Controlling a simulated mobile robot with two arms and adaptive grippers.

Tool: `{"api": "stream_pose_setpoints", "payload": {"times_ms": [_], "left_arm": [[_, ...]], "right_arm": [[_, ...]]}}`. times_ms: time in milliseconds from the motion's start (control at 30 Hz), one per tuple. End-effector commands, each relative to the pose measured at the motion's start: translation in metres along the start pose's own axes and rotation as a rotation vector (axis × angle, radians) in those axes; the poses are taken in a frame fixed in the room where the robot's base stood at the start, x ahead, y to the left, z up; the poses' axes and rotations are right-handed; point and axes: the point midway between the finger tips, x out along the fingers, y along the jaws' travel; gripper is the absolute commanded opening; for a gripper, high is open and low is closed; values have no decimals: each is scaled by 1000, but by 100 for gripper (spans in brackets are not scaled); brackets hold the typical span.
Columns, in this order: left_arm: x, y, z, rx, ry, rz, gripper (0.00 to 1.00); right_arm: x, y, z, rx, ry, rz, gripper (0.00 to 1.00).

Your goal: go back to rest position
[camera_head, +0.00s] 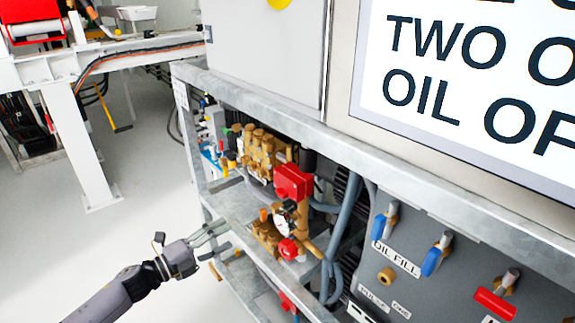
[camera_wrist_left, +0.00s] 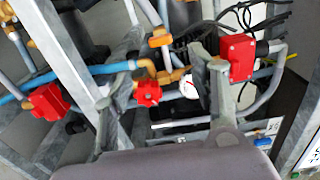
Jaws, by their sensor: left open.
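My left gripper (camera_head: 212,238) reaches in from the lower left in the head view, its fingers apart and empty beside the open side of the metal pump frame (camera_head: 222,204). In the left wrist view the two fingers of my left gripper (camera_wrist_left: 160,85) stand apart. Behind them show a red box (camera_wrist_left: 237,58), a red knob (camera_wrist_left: 147,93), a small white gauge (camera_wrist_left: 188,89) and pipes. I cannot tell how far these lie from the fingertips. My right gripper is in neither view.
The frame holds brass valves (camera_head: 262,150), a red box (camera_head: 293,182) and grey hoses (camera_head: 343,232). A panel with blue levers (camera_head: 432,260) and a red lever (camera_head: 495,303) stands at the right. A white steel stand (camera_head: 80,150) is at the left. Bare floor (camera_head: 60,230) lies between.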

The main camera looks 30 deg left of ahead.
Motion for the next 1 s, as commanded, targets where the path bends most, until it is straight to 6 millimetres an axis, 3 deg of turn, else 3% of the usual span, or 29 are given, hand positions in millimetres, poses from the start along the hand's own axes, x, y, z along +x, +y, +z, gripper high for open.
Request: {"api": "stream_pose_setpoints", "payload": {"times_ms": [167, 267, 367, 533, 700, 800, 1000], "left_arm": [[0, 2, 0, -10, -8, 2, 53], [0, 16, 1, -75, -68, 18, 53], [-1, 48, 0, -219, -198, 58, 53], [-16, 132, -23, -577, -501, 191, 53], [-46, 216, -88, -930, -781, 385, 53], [-63, 250, -135, -1091, -909, 505, 53], [-90, 284, -218, -1302, -1080, 713, 53]], "right_arm": [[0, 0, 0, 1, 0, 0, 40], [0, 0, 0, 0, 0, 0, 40], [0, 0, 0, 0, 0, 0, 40], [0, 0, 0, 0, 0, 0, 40], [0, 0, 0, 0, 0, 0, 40], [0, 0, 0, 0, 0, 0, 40], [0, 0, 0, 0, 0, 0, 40]]}}
